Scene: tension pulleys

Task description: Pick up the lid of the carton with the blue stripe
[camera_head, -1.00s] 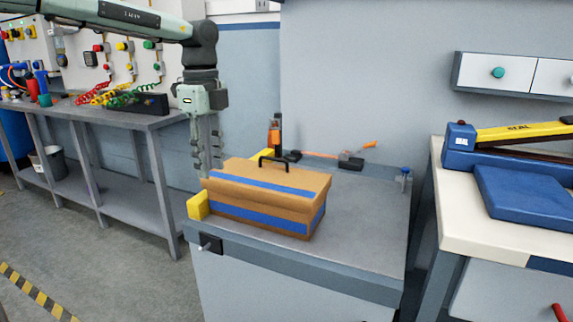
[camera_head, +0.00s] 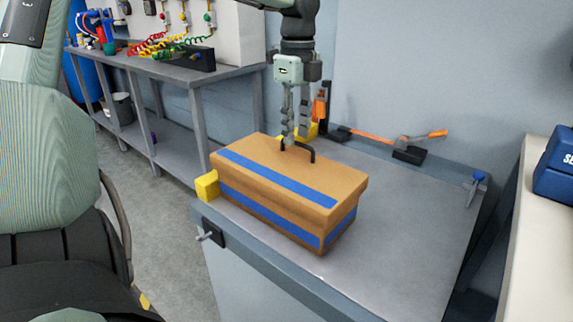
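The brown carton (camera_head: 265,213) stands on the grey workbench with a blue stripe along its side. Whether the fingers touch the handle cannot be told. My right gripper is out of view.
Yellow blocks (camera_head: 207,186) stand by the carton's left corner and behind it. An orange-handled tool (camera_head: 415,141) lies at the workbench's back edge. The workbench top (camera_head: 415,215) is clear to the right.

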